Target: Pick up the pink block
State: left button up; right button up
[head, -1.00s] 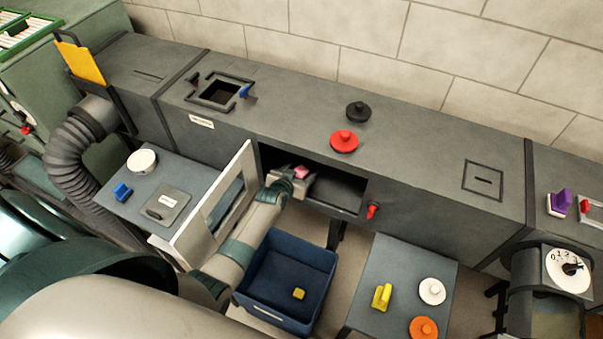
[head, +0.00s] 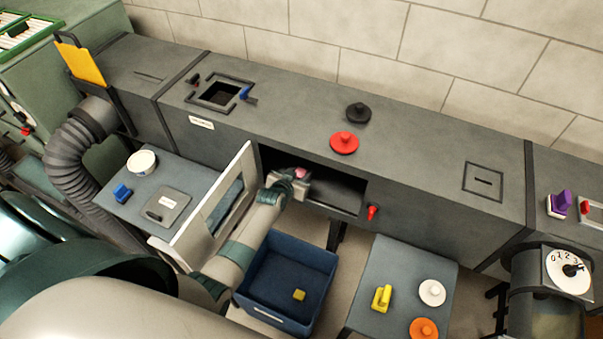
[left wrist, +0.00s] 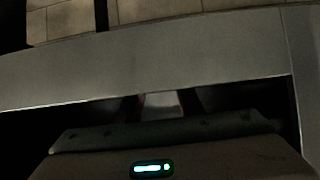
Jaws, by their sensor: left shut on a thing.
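The pink block (head: 300,172) shows as a small patch at the fingers of my left gripper (head: 299,178), in the opening of the long grey duct. The left gripper is shut on it, and the fingers hide much of the block. In the left wrist view, a pale face (left wrist: 162,105) shows between the dark fingers, under the duct's upper edge; its colour is too dim to make out. My right gripper is in neither view.
The open hatch door (head: 215,210) stands just left of my left arm. A blue bin (head: 325,265) holding a yellow block (head: 299,295) is below. A grey side table (head: 390,262) stands to the right. A red knob (head: 373,211) sticks out beside the opening.

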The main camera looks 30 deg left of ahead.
aim_at(302, 172)
pick_arm(q)
jog(key=shift+r, duration=0.15)
jog(key=shift+r, duration=0.85)
notch_tip(302, 172, up, 2)
jog(key=shift+d+r+b, duration=0.1)
jog(key=shift+b, duration=0.35)
jog(key=s+d+r+b, duration=0.2)
jog(key=s+d+r, duration=0.4)
jog(key=d, duration=0.3)
jog(key=shift+s+r, duration=0.4)
jog(key=shift+s, duration=0.15)
jog(key=shift+f, duration=0.1)
